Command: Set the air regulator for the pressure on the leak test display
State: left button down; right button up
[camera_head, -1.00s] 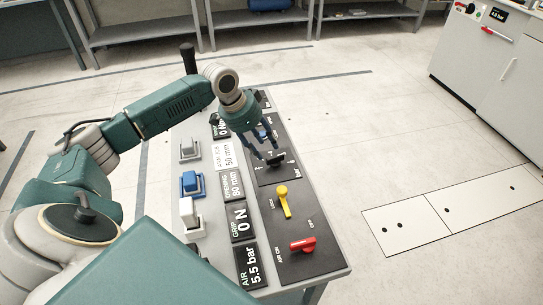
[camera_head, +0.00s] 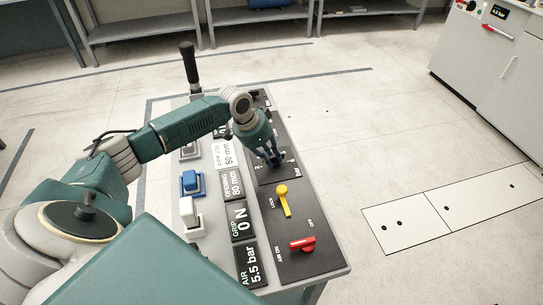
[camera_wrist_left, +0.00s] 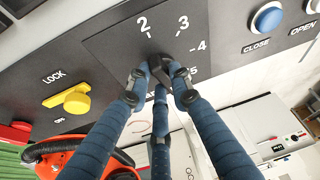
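The black air regulator knob (camera_wrist_left: 160,68) sits on a dark panel with a scale; the numbers 2, 3, 4 and 5 show around it in the left wrist view. My left gripper (camera_head: 275,160) is down at this knob. In the left wrist view its fingertips (camera_wrist_left: 158,84) stand on both sides of the knob, with a third finger below; whether they press on it I cannot tell. The leak test display (camera_head: 499,14) is on the white cabinet at the top right; its bar figure is too small to read surely. The air readout (camera_head: 252,267) shows 5.5 bar. My right gripper is not in view.
On the console, a yellow lock lever (camera_head: 284,200) and a red air switch (camera_head: 303,244) stand nearer than the knob. Blue (camera_head: 192,182) and white (camera_head: 190,213) rockers are at left. Floor at right is clear.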

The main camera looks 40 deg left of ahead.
pick_arm(q)
jog(key=shift+d+r+n+p, duration=0.15)
jog(key=shift+n+p, duration=0.15)
jog(key=shift+p, duration=0.5)
jog(key=n+y+p, duration=0.1)
jog(key=n+p, duration=0.3)
jog(key=p, duration=0.2)
jog(key=d+n+y+p, duration=0.1)
jog(key=n+y+p, duration=0.1)
jog(key=n+p, duration=0.2)
jog(key=shift+w+d+r+p, duration=0.1)
jog(key=shift+p, duration=1)
jog(key=shift+w+d+n+y+p, duration=0.1)
jog(key=shift+n+y+p, duration=0.4)
jog(key=shift+n, duration=0.5)
jog(key=n, duration=0.1)
jog(key=n+p, duration=0.1)
jog(key=shift+w+d+f+n+y, duration=0.2)
jog(key=shift+n+y, duration=0.1)
jog(key=shift+y, duration=0.1)
jog(key=shift+w+f+n+g+y, duration=0.15)
jog(key=shift+n+g+y, duration=0.2)
jog(key=shift+n, duration=0.85)
jog(key=shift+w+n+g+y, duration=0.1)
jog(key=shift+n+g+y, duration=0.2)
jog(key=shift+n, duration=0.7)
jog(key=shift+a, duration=0.1)
